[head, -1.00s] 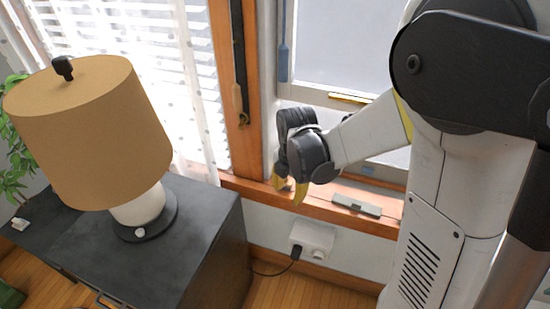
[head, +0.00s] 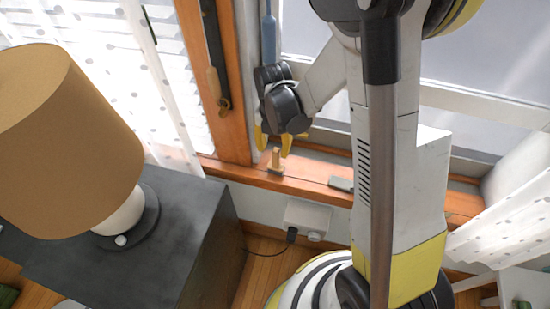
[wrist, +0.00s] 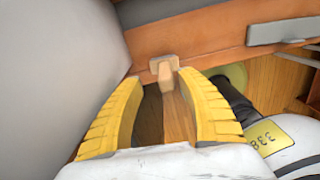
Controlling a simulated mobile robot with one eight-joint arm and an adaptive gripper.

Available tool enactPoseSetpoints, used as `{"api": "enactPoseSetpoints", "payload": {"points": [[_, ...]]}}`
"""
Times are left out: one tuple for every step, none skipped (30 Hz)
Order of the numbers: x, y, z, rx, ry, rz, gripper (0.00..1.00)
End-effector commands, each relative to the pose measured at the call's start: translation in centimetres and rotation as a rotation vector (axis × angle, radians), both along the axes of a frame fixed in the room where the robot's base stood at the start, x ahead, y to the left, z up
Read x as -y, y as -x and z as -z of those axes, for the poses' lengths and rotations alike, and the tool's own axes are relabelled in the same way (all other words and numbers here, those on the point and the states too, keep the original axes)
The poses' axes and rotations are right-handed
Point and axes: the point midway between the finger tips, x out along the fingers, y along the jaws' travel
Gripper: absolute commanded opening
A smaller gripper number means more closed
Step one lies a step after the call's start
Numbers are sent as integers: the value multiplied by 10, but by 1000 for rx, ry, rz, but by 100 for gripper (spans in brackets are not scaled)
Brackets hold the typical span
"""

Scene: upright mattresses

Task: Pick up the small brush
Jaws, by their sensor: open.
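A small pale wooden piece (head: 275,161), which looks like the small brush, stands upright on the wooden window sill (head: 310,187). Its bristles cannot be made out. My gripper (head: 273,141) is open and empty just above it in the head view, with its yellow fingers pointing down. In the wrist view the wooden piece (wrist: 163,68) shows at the fingertips, in line with the gap between the spread fingers of my gripper (wrist: 160,77). I cannot tell whether the fingers touch it.
A grey flat bar (head: 341,184) lies on the sill to the right. A dark cabinet (head: 175,240) with a tan-shaded lamp (head: 65,140) stands at the left. A white outlet box (head: 307,215) is below the sill. A white dotted curtain (head: 500,225) hangs at the right.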

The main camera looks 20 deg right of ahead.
Motion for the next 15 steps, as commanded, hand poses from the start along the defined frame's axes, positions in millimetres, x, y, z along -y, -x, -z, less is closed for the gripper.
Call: {"api": "enactPoseSetpoints", "payload": {"points": [[0, 0, 9, 0, 0, 0, 45], [1, 0, 13, 0, 0, 0, 45], [1, 0, 16, 0, 0, 1, 45], [1, 0, 18, 0, 0, 1, 45], [2, 1, 20, 0, 0, 1, 45], [3, 1, 25, 0, 0, 2, 45], [4, 2, 29, 0, 0, 2, 45], [5, 2, 34, 0, 0, 2, 45], [7, 2, 41, 0, 0, 2, 45], [8, 3, 46, 0, 0, 2, 45], [8, 3, 51, 0, 0, 1, 45], [8, 3, 57, 0, 0, 1, 45], [8, 3, 61, 0, 0, 0, 45], [8, 3, 63, 0, 0, 1, 45], [8, 3, 65, 0, 0, 1, 45]]}}
